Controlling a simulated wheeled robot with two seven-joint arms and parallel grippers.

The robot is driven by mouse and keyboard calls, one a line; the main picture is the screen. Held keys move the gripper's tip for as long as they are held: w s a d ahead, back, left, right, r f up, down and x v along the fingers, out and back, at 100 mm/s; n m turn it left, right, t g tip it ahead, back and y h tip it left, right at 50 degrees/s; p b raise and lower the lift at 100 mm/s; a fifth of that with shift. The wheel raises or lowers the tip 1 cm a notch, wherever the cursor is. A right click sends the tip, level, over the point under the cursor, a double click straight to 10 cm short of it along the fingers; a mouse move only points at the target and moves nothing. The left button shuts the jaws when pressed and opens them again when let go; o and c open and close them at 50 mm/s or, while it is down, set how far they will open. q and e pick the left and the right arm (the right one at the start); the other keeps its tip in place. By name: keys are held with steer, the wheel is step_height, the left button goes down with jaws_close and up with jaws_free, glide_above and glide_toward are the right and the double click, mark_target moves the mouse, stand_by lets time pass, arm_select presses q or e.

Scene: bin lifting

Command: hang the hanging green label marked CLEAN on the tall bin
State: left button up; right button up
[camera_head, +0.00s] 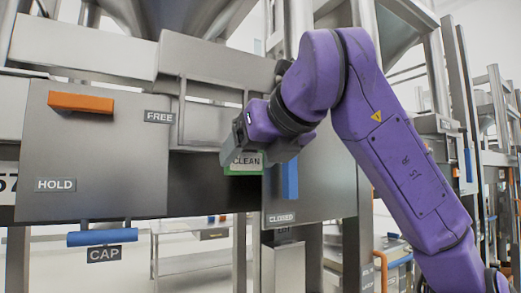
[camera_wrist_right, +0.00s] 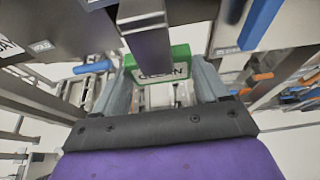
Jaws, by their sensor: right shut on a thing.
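The green label marked CLEAN (camera_head: 244,162) shows under my right gripper (camera_head: 243,144) in the head view, in front of the steel front. In the right wrist view the label (camera_wrist_right: 180,54) lies between the two grey fingers of the right gripper (camera_wrist_right: 163,80), which is shut on it. A grey metal bar (camera_wrist_right: 147,35) overlaps the label's upper part there; I cannot tell whether they touch. A steel hopper (camera_head: 195,14) stands above the front; I cannot tell for certain which part is the tall bin. My left gripper is out of view.
A steel panel (camera_head: 95,165) at left carries an orange handle (camera_head: 80,103) and tags HOLD and FREE. A blue handle (camera_head: 102,238) is below it, above a CAP tag. Another blue handle (camera_head: 290,180) is right of the label, above a CLOSED tag. Steel posts stand at right.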

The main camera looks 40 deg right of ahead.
steer(key=w+d+f+p, duration=0.1)
steer(key=w+d, duration=0.1)
steer(key=w, duration=0.8)
steer(key=shift+d+f+p, duration=0.2)
steer(key=shift+f+p, duration=0.1)
steer(key=o, duration=1)
steer(key=shift+c, duration=0.2)
steer(key=b+v, duration=0.2)
steer(key=v, duration=0.8)
steer(key=shift+s, duration=0.2)
